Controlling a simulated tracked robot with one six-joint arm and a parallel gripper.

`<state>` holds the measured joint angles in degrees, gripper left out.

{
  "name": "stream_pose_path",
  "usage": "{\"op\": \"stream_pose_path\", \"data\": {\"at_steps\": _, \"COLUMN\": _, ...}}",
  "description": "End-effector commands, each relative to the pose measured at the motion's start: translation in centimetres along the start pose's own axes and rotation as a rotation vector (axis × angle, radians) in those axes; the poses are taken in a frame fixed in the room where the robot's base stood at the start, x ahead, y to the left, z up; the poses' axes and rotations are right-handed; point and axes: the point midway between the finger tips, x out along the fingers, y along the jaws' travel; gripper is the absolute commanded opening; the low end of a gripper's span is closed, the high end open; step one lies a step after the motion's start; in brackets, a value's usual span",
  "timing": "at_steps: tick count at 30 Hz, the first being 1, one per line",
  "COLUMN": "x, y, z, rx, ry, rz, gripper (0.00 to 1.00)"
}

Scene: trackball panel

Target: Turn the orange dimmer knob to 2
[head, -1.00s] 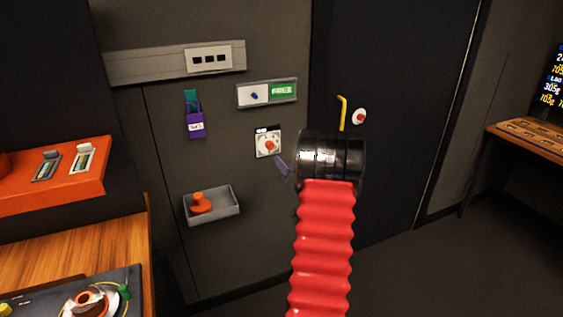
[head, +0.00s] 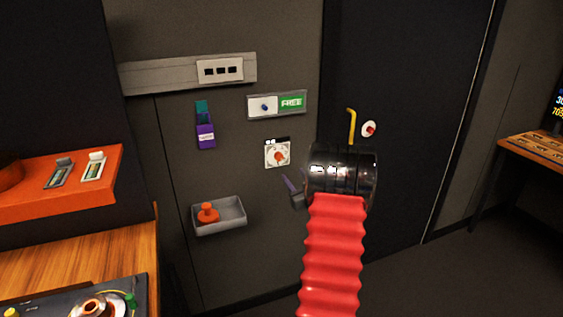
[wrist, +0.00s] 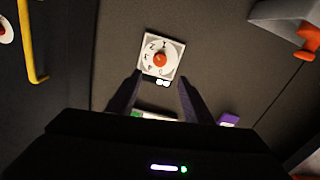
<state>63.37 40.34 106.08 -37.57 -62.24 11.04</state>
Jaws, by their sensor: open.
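The orange dimmer knob (head: 279,155) sits on a small white dial plate (head: 269,161) on the grey wall, with a small dark display strip above it. The wrist view shows the knob (wrist: 160,59) at the middle of the plate (wrist: 152,44), upside down, with dark marks around it too small to read. My gripper (head: 291,188) is in front of the wall, below and slightly right of the dial in the head view. In the wrist view its two dark fingers (wrist: 155,88) are spread apart and empty, with the knob beyond the tips and not touched.
A panel with a green "FREE" sign (head: 291,103) is above the dial. A purple holder (head: 206,136) hangs to the left. A grey tray (head: 231,212) with an orange object (head: 208,213) is lower left. A yellow handle (head: 352,126) is on the dark door at right.

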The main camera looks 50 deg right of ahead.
Motion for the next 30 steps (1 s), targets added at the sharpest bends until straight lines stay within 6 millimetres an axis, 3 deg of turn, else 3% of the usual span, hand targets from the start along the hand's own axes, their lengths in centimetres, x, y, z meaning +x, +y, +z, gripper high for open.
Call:
{"op": "stream_pose_path", "data": {"at_steps": 11, "x": 1.5, "y": -0.1, "z": 0.1, "rx": 0.002, "ry": 0.0, "rz": -0.001, "gripper": 0.46}}
{"op": "stream_pose_path", "data": {"at_steps": 30, "x": 9.8, "y": -0.1, "z": 0.1, "rx": 0.002, "ry": 0.0, "rz": -0.001, "gripper": 0.46}}
